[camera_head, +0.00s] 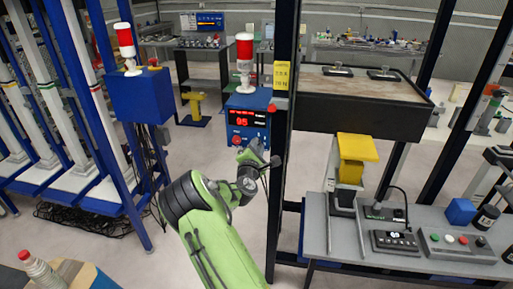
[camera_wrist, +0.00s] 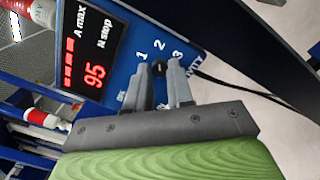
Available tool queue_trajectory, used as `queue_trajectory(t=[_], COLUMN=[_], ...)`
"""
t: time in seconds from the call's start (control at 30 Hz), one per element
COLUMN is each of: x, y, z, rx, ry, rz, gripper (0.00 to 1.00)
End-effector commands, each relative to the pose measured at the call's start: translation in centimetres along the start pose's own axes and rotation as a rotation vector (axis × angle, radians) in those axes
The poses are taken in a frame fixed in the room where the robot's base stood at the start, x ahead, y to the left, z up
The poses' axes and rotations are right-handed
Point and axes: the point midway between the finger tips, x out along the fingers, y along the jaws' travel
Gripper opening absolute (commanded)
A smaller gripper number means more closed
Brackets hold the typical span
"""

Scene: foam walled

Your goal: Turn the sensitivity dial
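The blue control box (camera_head: 236,103) stands in the middle of the head view. In the wrist view its blue panel (camera_wrist: 190,28) carries a red display (camera_wrist: 95,50) reading 95, the numbers 1, 2, 3 and partly hidden lettering. The sensitivity dial (camera_wrist: 158,68) is a small dark knob below the numbers. My gripper (camera_wrist: 160,70) has its two grey fingers on either side of the dial, with only a narrow gap that the dial fills, so it looks shut on it. The fingers hide part of the dial and lettering. In the head view my gripper (camera_head: 258,152) is at the box's lower right.
A red and white beacon (camera_head: 244,58) stands on the box. A dark post (camera_head: 283,130) rises close to its right. A second blue box (camera_head: 140,97) is at left. A grey bench (camera_head: 340,238) with a yellow-topped device (camera_head: 357,150) is at right. A black cable (camera_wrist: 235,87) runs beside the panel.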

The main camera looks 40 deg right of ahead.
Motion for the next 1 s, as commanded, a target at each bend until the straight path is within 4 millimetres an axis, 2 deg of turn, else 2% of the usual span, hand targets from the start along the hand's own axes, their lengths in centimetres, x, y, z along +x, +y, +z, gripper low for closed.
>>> queue_trajectory(t=[0.03,0.13,0.47,0.57,0.9,1.0], x=[0.0,0.0,-0.4,-2.0,-11.5,-13.7], y=[0.0,0.0,0.0,-0.1,-0.2,-0.2], z=[0.0,0.0,-0.1,-0.2,-0.4,-0.3], rx=[-0.001,-0.001,-0.001,-0.003,-0.005,-0.004], ry=[-0.001,0.000,0.000,0.002,0.005,0.004], rz=[0.000,0.000,0.000,-0.002,0.001,0.002], gripper=[0.30,0.45,0.46,0.46,0.46,0.46])
